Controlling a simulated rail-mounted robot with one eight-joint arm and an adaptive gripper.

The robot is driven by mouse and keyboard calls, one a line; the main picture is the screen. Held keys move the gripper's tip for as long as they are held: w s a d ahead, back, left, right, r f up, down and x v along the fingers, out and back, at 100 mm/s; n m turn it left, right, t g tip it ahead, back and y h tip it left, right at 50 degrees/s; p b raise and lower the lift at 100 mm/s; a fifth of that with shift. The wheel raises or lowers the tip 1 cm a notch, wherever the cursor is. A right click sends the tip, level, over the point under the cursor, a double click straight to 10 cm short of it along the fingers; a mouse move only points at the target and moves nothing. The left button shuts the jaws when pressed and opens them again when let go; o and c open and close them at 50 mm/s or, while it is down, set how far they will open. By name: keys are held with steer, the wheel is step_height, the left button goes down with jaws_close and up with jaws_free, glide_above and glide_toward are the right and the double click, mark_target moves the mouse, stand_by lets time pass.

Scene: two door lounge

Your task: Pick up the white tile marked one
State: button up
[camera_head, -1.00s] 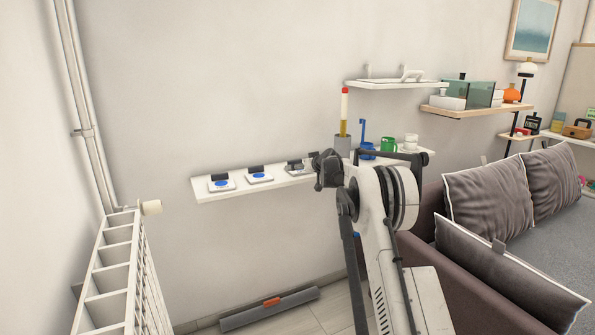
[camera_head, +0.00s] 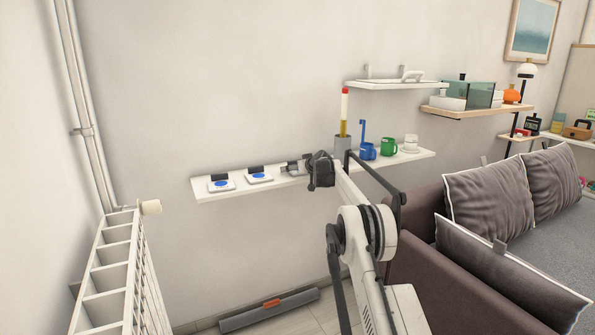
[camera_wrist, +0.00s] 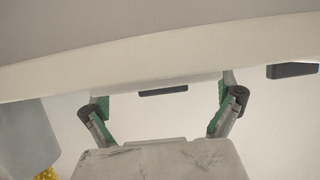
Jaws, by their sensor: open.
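Two white tiles with blue discs, the left tile (camera_head: 222,185) and the middle tile (camera_head: 259,178), lie on the low white shelf (camera_head: 210,196) in the head view. A black block stands behind each. A third tile (camera_head: 293,171) further right is mostly hidden by my gripper (camera_head: 305,164). I cannot read any marks on them. In the wrist view my gripper (camera_wrist: 164,112) is open, its two green-padded fingers apart, with a dark block (camera_wrist: 163,90) showing between them. I see nothing held.
On the same shelf to the right stand a grey pot (camera_head: 342,144) with a tall stick, a blue mug (camera_head: 367,151), a green mug (camera_head: 389,147) and a white cup (camera_head: 411,142). A radiator (camera_head: 120,265) is at left, a sofa (camera_head: 430,275) at right.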

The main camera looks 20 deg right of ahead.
steer(key=shift+c, duration=0.4)
steer(key=c, duration=1.1)
steer(key=shift+r, duration=0.15)
